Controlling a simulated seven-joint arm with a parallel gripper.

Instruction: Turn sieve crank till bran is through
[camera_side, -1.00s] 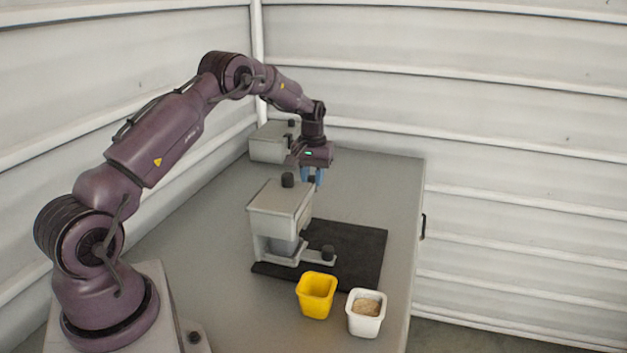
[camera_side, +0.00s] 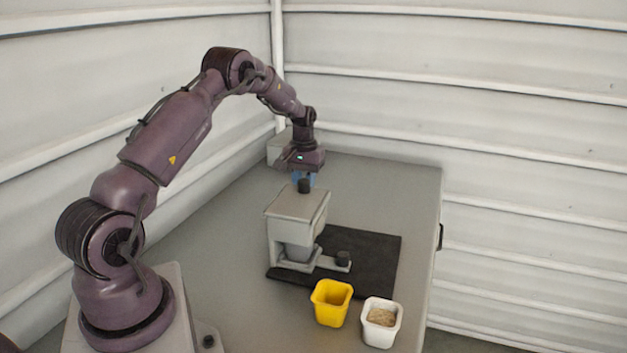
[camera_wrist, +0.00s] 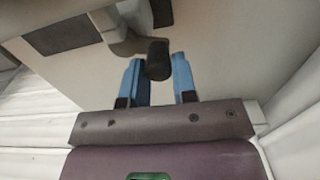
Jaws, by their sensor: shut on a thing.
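The grey hopper (camera_side: 297,205) stands on the table with a black knob (camera_side: 304,186) at its top. Below its mouth a grey lever (camera_side: 325,265) with another black knob (camera_side: 343,258) reaches right. My gripper (camera_side: 304,179) points down by the top knob, its blue fingers partly hidden behind it. In the wrist view, a black knob (camera_wrist: 158,62) on a grey arm (camera_wrist: 130,43) lies between my fingers (camera_wrist: 159,78), which are shut on it. The white cup (camera_side: 381,330) holds tan bran-like grain (camera_side: 382,316). The hopper's inside is hidden.
A yellow cup (camera_side: 331,308), with no contents visible, stands left of the white cup near the table's front. A dark mat (camera_side: 372,262) lies beneath and right of the hopper. A second grey box (camera_side: 280,149) stands at the back. The table's right side is clear.

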